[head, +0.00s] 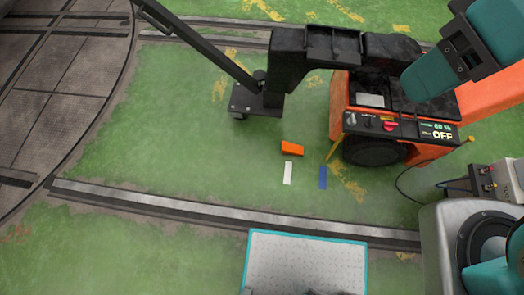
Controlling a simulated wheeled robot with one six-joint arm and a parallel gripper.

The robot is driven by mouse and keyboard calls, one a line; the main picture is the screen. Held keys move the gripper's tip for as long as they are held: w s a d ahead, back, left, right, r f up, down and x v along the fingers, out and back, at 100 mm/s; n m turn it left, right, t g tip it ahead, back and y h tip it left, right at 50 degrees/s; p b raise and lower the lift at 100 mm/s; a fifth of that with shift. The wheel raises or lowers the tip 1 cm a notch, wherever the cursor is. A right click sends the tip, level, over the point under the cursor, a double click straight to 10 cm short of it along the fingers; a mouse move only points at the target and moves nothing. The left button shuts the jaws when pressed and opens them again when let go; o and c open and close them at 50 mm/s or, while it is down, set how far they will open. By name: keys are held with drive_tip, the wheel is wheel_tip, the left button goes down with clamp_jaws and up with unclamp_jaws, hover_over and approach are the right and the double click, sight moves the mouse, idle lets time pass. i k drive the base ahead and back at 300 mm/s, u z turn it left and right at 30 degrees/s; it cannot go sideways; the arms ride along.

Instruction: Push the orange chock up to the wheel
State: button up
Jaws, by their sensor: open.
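The orange chock (292,148) lies on the green floor, left of the orange machine (345,88). The machine's dark wheel (370,152) shows under its near side.
A white strip (288,173) and a blue strip (323,177) lie below the chock. A wheeled plate with a bar (240,103) stands up-left. A rail (190,205) crosses in front. A teal-edged platform (305,236) is at the bottom. The floor left of the chock is clear.

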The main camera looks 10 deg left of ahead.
sight(287, 148)
drive_tip(key=u, duration=0.25)
drive_tip(key=k, duration=0.5)
drive_tip(key=u, duration=0.75)
drive_tip(key=i, duration=1.4)
drive_tip(key=z, duration=0.45)
